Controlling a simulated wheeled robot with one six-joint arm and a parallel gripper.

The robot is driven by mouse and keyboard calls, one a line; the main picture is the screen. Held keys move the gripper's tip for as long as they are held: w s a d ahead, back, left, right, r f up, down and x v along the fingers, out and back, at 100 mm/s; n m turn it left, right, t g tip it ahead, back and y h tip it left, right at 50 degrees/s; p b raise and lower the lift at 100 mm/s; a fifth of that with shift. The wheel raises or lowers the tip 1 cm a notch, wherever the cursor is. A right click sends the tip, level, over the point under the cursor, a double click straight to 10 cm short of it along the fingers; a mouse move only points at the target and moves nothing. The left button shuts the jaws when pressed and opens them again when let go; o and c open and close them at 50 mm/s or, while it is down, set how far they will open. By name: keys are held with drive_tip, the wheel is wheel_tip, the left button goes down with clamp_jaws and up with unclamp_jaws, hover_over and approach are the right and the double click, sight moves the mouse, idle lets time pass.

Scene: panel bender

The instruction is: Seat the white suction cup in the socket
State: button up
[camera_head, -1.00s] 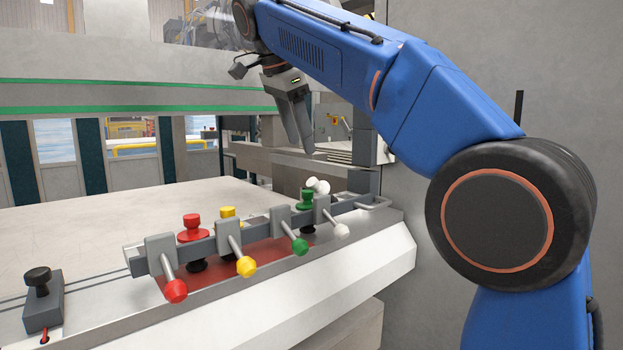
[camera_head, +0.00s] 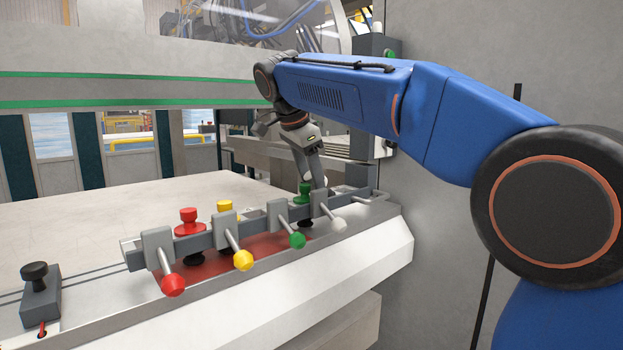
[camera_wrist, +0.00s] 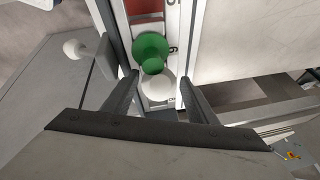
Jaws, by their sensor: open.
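The white suction cup (camera_wrist: 158,90) shows in the wrist view as a round white top beside the green cup (camera_wrist: 150,48). In the head view my gripper hides most or all of it. My gripper (camera_head: 318,184) is lowered at the right end of the grey rail (camera_head: 262,220). In the wrist view its two fingers are apart, one on each side of the white cup; I cannot tell whether they touch it. The socket under the white cup is hidden. The lever with the white knob (camera_head: 340,226) stands at this end of the rail; the knob also shows in the wrist view (camera_wrist: 73,48).
The red cup (camera_head: 188,222), yellow cup (camera_head: 225,208) and green cup (camera_head: 304,192) stand along the rail, each with a matching lever. A grey block with a black knob (camera_head: 36,273) is at the far left. A grey wall stands close on the right.

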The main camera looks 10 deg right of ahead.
drive_tip(key=c, duration=1)
drive_tip(key=shift+o, duration=0.2)
drive_tip(key=shift+r, duration=5.45)
